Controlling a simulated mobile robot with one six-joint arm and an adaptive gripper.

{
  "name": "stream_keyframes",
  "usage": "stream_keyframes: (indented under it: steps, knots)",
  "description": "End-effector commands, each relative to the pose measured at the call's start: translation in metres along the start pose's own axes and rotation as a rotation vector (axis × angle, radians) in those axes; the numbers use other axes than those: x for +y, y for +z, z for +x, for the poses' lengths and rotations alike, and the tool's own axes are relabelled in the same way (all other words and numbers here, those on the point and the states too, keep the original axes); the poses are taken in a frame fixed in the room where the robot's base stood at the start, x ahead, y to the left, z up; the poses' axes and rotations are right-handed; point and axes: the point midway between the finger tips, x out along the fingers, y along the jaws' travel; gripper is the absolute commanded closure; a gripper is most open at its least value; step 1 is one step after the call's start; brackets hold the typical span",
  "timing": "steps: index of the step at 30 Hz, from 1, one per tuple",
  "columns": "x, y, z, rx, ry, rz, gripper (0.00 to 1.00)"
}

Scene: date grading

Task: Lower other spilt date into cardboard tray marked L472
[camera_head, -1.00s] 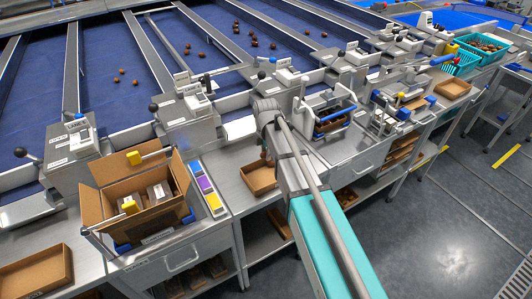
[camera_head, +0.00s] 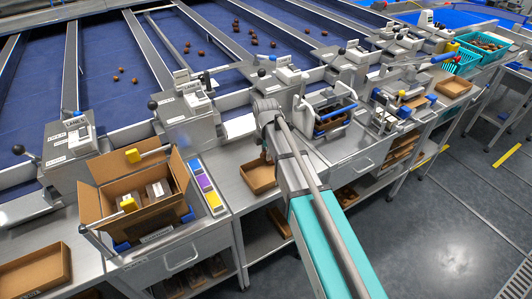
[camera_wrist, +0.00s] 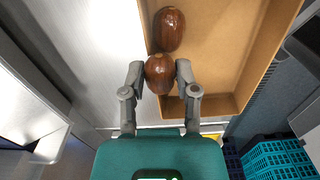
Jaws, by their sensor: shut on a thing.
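In the wrist view a glossy brown date (camera_wrist: 160,72) sits between the two fingertips of my gripper (camera_wrist: 160,80), which is shut on it. The held date is at the near left corner of the open cardboard tray (camera_wrist: 245,55), overlapping its edge in the picture. Whether it touches the tray floor I cannot tell. Another brown date (camera_wrist: 169,29) lies inside the tray along its left wall. In the head view the cardboard tray (camera_head: 250,184) stands on the steel bench, and my arm hides part of it. No L472 marking is readable.
An open cardboard box (camera_head: 103,208) with packs inside stands to the left, with a strip of coloured cards (camera_head: 206,188) beside it. A steel frame holding a brown tray (camera_head: 330,122) is to the right. Blue belts (camera_head: 160,60) with loose dates run behind.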

Motion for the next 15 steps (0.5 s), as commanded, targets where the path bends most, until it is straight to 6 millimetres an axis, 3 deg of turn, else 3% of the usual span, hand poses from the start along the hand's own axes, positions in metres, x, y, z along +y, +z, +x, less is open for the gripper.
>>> stream_keyframes:
  steps: [3,4,10,15]
  knots:
    - [0.0000,0.0000,-0.0002,0.000,0.000,0.000,0.76]
    - [0.0000,0.0000,-0.0002,0.000,0.000,0.000,0.59]
    - [0.0001,0.0000,-0.0002,0.000,0.000,0.000,0.21]
    - [0.0000,0.0000,-0.0002,0.000,0.000,0.000,0.20]
